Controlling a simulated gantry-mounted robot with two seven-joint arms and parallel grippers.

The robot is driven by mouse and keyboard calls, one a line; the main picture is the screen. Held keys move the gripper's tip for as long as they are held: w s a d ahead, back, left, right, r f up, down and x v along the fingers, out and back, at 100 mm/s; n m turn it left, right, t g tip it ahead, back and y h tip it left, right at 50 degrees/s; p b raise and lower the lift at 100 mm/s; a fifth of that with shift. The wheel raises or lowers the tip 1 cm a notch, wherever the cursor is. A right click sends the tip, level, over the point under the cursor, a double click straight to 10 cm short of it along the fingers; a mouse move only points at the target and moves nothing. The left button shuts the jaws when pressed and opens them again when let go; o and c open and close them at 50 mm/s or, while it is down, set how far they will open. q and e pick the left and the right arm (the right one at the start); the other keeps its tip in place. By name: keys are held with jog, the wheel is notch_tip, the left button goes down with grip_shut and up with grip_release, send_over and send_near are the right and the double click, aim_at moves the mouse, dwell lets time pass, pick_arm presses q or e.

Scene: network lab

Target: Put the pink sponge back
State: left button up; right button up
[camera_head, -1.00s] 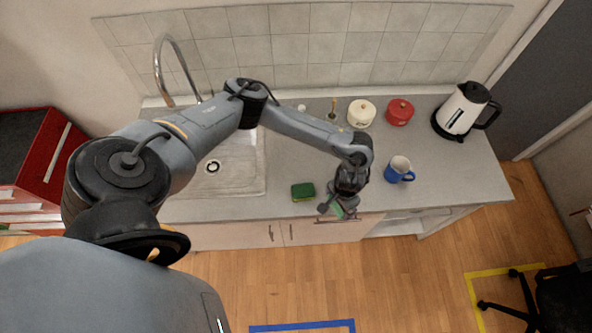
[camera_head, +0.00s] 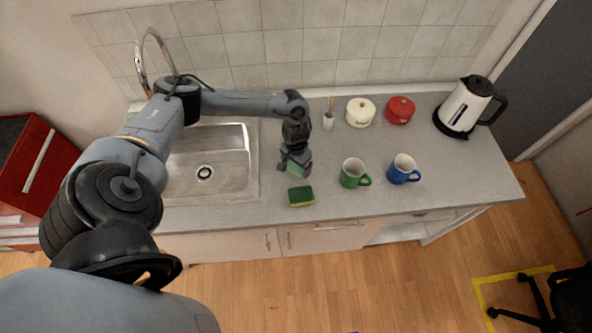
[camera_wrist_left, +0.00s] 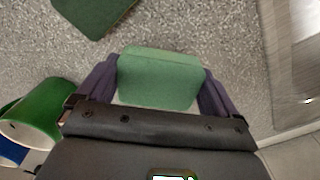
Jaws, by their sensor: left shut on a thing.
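My left gripper (camera_head: 294,164) is shut on a sponge (camera_wrist_left: 160,78) and holds it over the counter, between the sink and the green mug. The held sponge shows a light green face in both views; no pink is clear on it, and its underside is mostly hidden. In the left wrist view it sits between the two dark fingers. A second sponge (camera_head: 301,196), dark green on top with a yellow layer, lies on the counter near the front edge, just in front of the gripper. My right gripper is not in view.
A green mug (camera_head: 354,173) and a blue mug (camera_head: 403,169) stand to the right. A white pot (camera_head: 360,112), a red pot (camera_head: 399,110) and a kettle (camera_head: 467,106) stand at the back. The sink (camera_head: 225,168) is left of the gripper. Bare counter (camera_head: 330,155) lies between gripper and green mug.

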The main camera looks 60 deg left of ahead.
aim_at(296, 170)
pick_arm(q)
jog(key=shift+f, duration=2)
jog(key=shift+f, duration=0.15)
jog(key=o, duration=0.6)
